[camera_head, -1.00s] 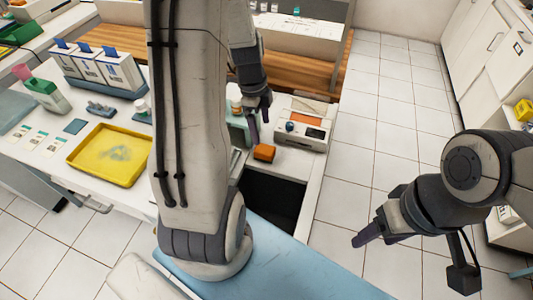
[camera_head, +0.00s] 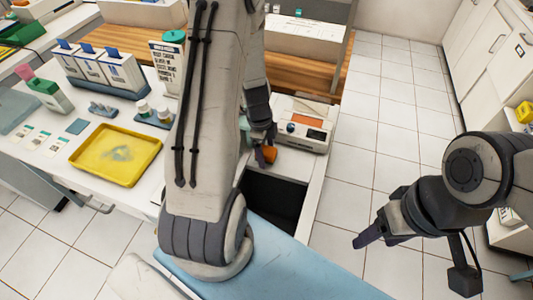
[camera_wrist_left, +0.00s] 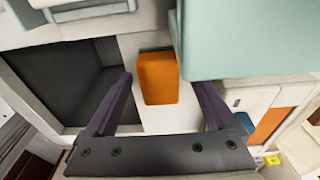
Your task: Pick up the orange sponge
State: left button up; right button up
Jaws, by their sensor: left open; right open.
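The orange sponge (camera_head: 269,154) lies on the white counter just in front of the small device, partly hidden by my left gripper in the head view. In the left wrist view the sponge (camera_wrist_left: 158,78) is a block standing between and beyond the two fingers, with room on each side. My left gripper (camera_wrist_left: 160,105) is open and empty; it also shows in the head view (camera_head: 262,142), right at the sponge. My right gripper (camera_head: 372,235) is open and empty, over the tiled floor at the right, far from the sponge.
A white device with a display (camera_head: 303,125) stands just behind the sponge. A dark open recess (camera_head: 272,199) lies in front of it. A teal object (camera_wrist_left: 245,40) rises close by in the left wrist view. A yellow tray (camera_head: 90,163) sits on the left counter.

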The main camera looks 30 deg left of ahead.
aim_at(267, 150)
pick_arm(q)
grip_shut()
jog(key=shift+r, duration=0.1)
jog(key=shift+r, duration=0.55)
notch_tip(267, 150, up, 2)
jog(key=shift+w+r, duration=0.1)
jog(key=shift+r, duration=0.15)
jog(key=s+d+r+b, duration=0.5)
jog(key=s+d+r, duration=0.1)
jog(key=s, duration=0.4)
jog(key=shift+r+b, duration=0.3)
jog(key=shift+r, duration=0.35)
jog(key=shift+s, duration=0.1)
